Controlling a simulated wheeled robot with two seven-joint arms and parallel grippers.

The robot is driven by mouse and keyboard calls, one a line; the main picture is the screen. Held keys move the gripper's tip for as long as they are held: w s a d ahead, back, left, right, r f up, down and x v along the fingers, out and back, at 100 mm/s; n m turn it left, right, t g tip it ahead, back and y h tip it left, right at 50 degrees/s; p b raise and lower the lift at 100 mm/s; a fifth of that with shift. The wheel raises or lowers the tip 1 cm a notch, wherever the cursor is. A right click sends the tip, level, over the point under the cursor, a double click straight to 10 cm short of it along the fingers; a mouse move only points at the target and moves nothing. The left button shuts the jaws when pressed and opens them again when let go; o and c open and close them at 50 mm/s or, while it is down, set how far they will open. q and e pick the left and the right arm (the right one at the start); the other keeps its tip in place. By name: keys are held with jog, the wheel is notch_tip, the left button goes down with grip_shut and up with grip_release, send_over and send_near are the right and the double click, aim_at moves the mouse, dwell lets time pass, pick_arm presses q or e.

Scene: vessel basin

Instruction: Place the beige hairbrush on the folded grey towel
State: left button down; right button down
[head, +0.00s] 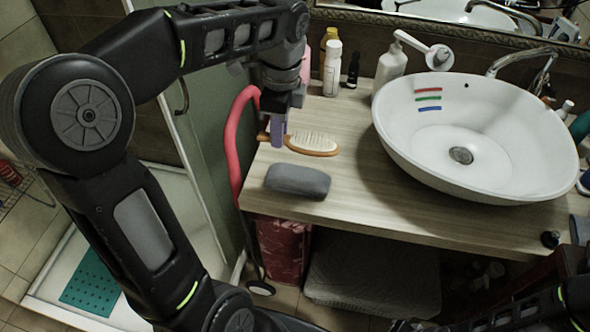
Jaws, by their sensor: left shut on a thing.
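The beige hairbrush (313,143) lies at counter level near the left end of the counter, bristles facing up, with its wooden handle pointing left. My left gripper (277,132) reaches down from above and is shut on the hairbrush's handle; its fingers hide part of the handle. I cannot tell whether the brush touches the counter. The folded grey towel (298,181) lies on the counter in front of the brush, near the front left edge, with nothing on it. My right gripper is not in view; only dark arm parts show at the lower right.
A white vessel basin (395,125) with a faucet (525,58) fills the counter's right side. Bottles, including a white one (333,68) and a pump bottle (389,72), stand at the back. A red curved tube (231,140) runs beside the counter's left edge. The wooden counter (355,190) is bare between towel and basin.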

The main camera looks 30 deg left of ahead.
pick_arm(q)
send_over(281, 171)
notch_tip(281, 171, down, 6)
dwell(0.3)
jog(key=shift+f+p, duration=0.35)
jog(key=shift+f, duration=1.5)
jog(key=shift+f, duration=0.2)
jog(key=c, duration=1.3)
grip_release()
jog(key=shift+r, duration=0.15)
jog(key=r, duration=1.2)
jog(key=shift+w+d, duration=0.1)
jog(key=shift+d, duration=0.25)
